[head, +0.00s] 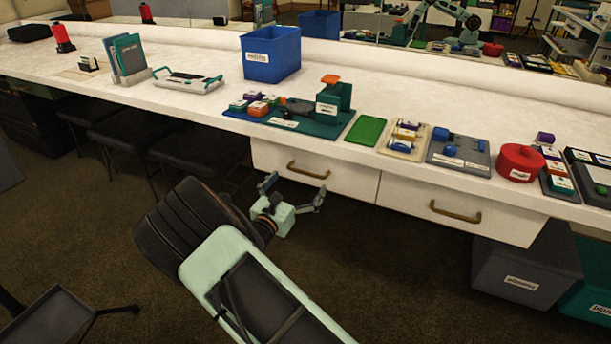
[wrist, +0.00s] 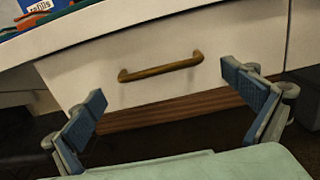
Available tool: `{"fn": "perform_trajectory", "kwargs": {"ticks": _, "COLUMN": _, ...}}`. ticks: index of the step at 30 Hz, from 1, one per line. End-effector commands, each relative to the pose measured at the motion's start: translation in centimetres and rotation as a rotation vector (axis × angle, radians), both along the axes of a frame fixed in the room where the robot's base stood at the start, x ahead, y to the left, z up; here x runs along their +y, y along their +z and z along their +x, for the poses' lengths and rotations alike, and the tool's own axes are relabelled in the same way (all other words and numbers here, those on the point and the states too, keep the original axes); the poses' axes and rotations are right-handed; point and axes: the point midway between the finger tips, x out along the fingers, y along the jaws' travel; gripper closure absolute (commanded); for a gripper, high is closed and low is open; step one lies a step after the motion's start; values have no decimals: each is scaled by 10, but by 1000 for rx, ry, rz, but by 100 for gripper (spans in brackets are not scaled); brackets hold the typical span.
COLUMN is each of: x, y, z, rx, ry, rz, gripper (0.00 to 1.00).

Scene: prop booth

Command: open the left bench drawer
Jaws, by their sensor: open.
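The left bench drawer (head: 340,176) is a white front under the bench top, and it looks shut. Its brass bar handle (head: 308,170) is near the middle of the front. In the wrist view the handle (wrist: 160,67) lies ahead of my gripper, above the gap between the fingers. My gripper (head: 294,190) is open and empty, close in front of the left drawer and apart from the handle. Its two blue-padded fingers (wrist: 172,98) are spread wide in the wrist view. The right drawer (head: 480,222), also shut, has a similar handle (head: 455,211).
The white bench top (head: 200,110) overhangs the drawers. It bears a blue bin (head: 270,55), a green-based device (head: 325,112), a green mat (head: 366,131) and a red round container (head: 519,163). Black chairs (head: 198,150) stand under the bench at left. A grey bin (head: 525,272) stands below right.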

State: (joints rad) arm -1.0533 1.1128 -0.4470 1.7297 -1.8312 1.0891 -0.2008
Motion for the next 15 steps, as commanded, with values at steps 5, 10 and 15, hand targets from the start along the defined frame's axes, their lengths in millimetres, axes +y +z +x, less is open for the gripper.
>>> {"fn": "perform_trajectory", "kwargs": {"ticks": 5, "x": -11, "y": -2, "z": 29, "rx": -3, "ry": -2, "rz": 1, "gripper": 0}}
{"fn": "perform_trajectory", "kwargs": {"ticks": 10, "x": -16, "y": -1, "z": 43, "rx": 0, "ry": -1, "rz": 1, "gripper": 0}}
{"fn": "perform_trajectory", "kwargs": {"ticks": 15, "x": -17, "y": 0, "z": 47, "rx": -1, "ry": -1, "rz": 0, "gripper": 0}}
